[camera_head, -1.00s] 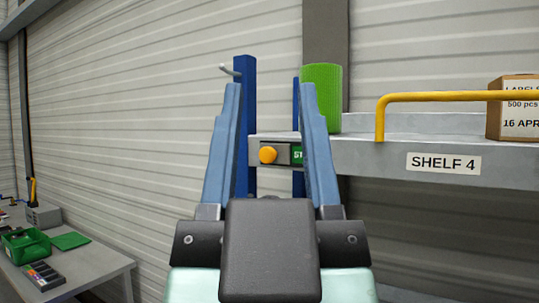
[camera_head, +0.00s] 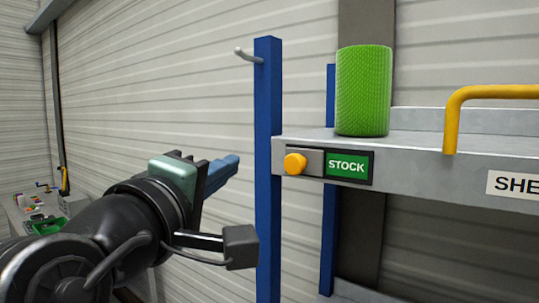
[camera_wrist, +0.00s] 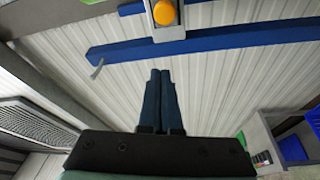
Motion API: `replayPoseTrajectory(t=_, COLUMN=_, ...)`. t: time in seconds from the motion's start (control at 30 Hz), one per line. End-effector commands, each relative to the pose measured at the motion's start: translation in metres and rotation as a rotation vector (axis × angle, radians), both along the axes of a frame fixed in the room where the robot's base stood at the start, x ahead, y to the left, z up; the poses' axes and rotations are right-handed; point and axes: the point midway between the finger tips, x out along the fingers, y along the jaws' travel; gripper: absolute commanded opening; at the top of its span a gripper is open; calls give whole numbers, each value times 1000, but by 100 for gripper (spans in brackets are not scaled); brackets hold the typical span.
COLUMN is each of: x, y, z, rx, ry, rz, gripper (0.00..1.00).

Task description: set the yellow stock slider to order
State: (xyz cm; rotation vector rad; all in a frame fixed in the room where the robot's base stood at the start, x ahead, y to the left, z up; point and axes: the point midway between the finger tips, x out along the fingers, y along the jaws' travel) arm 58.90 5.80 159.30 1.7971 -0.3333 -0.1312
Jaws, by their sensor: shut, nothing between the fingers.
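The yellow slider knob (camera_head: 295,163) sits at the left end of a small dark-framed panel on the shelf's front edge. A grey cover plate (camera_head: 314,162) is beside it, and the green field reading STOCK (camera_head: 346,167) shows at the right. In the wrist view the knob (camera_wrist: 164,12) is at the top edge, beyond the fingertips. My gripper (camera_head: 236,159) is left of the blue shelf post in the head view, apart from the knob. In the wrist view its blue fingers (camera_wrist: 160,72) are together and empty.
The blue post (camera_head: 268,120) with a grey hook (camera_head: 242,53) stands just left of the knob. A green mesh roll (camera_head: 363,90) stands on the shelf (camera_head: 420,145), near a yellow rail (camera_head: 452,125). A workbench with a green bin (camera_head: 47,226) is at lower left.

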Motion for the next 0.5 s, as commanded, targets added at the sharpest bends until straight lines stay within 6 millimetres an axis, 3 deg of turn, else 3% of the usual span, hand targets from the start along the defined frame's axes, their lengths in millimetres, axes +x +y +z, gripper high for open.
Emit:
replayPoseTrajectory(t=0.37, x=1, y=0, z=0, rx=-9, ry=7, rz=-5, gripper=0)
replayPoseTrajectory(t=0.5, x=11, y=-4, z=3, rx=-8, ry=8, rz=-7, gripper=0)
